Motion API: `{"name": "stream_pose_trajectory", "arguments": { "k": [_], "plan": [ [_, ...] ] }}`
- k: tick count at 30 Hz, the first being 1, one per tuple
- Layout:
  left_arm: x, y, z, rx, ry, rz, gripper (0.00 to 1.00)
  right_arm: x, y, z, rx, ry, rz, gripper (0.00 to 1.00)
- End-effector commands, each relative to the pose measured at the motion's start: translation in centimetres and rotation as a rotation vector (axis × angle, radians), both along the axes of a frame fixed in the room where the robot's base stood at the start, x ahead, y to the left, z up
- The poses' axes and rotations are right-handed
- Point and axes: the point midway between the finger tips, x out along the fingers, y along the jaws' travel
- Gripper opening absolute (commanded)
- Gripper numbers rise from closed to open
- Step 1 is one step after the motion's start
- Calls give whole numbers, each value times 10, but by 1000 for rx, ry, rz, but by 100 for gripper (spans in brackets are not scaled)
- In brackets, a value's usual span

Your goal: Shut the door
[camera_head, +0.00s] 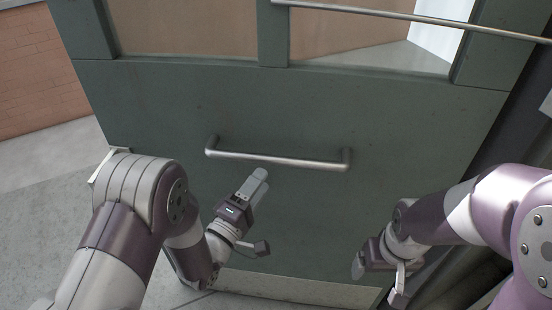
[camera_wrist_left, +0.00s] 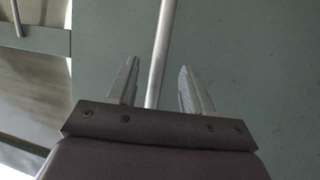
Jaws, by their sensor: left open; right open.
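The door (camera_head: 330,108) is a grey-green panel with glass panes in its upper part. It fills most of the head view. A short silver bar handle (camera_head: 278,160) is fixed across its lower panel. My left gripper (camera_head: 258,187) is open just below this handle in the head view. In the left wrist view, a silver bar (camera_wrist_left: 160,50) runs between the open fingers of the left gripper (camera_wrist_left: 157,80); I cannot tell whether they touch it. My right gripper (camera_head: 362,265) is low in front of the door, apart from the handle.
A long silver rail (camera_head: 420,18) crosses the door's glass at the top. A brick wall (camera_head: 40,70) and pale grey floor (camera_head: 50,160) show beyond the door's left edge. A dark frame (camera_head: 500,130) stands along its right side.

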Motion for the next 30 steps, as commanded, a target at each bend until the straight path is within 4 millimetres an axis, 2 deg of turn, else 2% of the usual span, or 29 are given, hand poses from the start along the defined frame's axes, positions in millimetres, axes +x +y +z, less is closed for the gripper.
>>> {"name": "stream_pose_trajectory", "arguments": {
  "k": [3, 9, 13, 20, 21, 25, 30],
  "plan": [
    [26, -15, 8, 0, -1, -2, 51, 0, 0, 6, 0, 0, 0, 86],
    [59, -31, 13, 2, 0, -1, 51, 0, 0, 10, 0, 0, 0, 86],
    [67, -35, 14, 2, 1, 1, 51, 0, 0, 11, 0, 0, 0, 86],
    [68, -36, 14, 2, 1, 1, 51, 0, 0, 11, 0, 0, 0, 86],
    [68, -36, 14, 2, 1, 1, 44, 0, 0, 11, 0, 0, 0, 86],
    [68, -36, 14, 3, 2, 2, 2, 0, 0, 11, 0, 0, 0, 86],
    [68, -36, 13, 3, 2, 2, 0, 0, 0, 10, 0, 0, 0, 86]
  ]
}}
